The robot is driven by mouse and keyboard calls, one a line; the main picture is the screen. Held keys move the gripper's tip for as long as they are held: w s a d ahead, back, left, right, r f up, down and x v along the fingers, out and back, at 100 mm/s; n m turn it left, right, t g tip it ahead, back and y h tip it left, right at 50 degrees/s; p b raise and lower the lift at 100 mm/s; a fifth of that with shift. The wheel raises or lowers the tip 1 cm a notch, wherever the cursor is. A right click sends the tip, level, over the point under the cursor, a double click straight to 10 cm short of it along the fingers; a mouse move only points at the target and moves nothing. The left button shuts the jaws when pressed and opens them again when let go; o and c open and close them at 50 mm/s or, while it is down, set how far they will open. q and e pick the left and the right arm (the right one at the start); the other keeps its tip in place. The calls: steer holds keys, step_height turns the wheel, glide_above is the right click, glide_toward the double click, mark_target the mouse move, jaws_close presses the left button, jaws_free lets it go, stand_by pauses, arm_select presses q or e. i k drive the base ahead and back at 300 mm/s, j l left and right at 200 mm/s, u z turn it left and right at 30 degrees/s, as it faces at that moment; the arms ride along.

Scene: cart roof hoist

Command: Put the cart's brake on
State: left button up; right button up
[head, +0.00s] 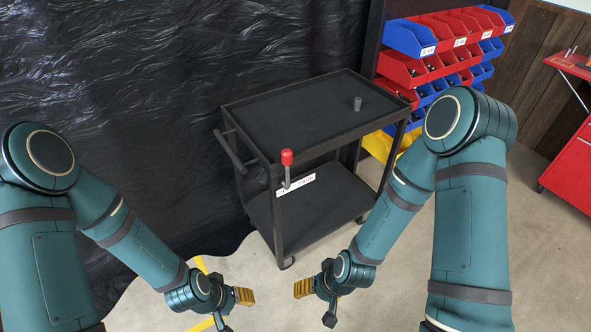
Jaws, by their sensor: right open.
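The black two-shelf cart (300,112) stands ahead of me on the concrete floor, against a dark plastic sheet. Its brake lever, with a red knob (287,157) on a grey stem, stands about upright at the cart's near left corner. My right gripper (303,289) is open and empty, low in front of the cart and below the lever. My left gripper (244,296) is low at the left, apart from the cart; its opening is unclear.
A push handle (236,150) juts from the cart's left end. A small grey cylinder (357,103) stands on the top shelf. A rack of red and blue bins (432,70) is behind at right, and a red cabinet (571,165) at far right. Floor between my grippers is clear.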

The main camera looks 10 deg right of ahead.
mark_target(286, 154)
steer(key=u, duration=0.7)
steer(key=l+u, duration=0.2)
steer(key=u, duration=0.25)
steer(key=l+u, duration=0.2)
steer(key=u, duration=0.2)
steer(key=l+u, duration=0.2)
steer(key=u, duration=0.25)
steer(key=k+l+u, duration=0.1)
steer(key=l+u, duration=0.25)
steer(key=k+l+u, duration=0.15)
steer(key=l+u, duration=0.25)
steer(key=k+l+u, duration=0.15)
steer(key=l, duration=0.3)
steer(key=k+l+u, duration=0.2)
steer(key=k+l, duration=0.2)
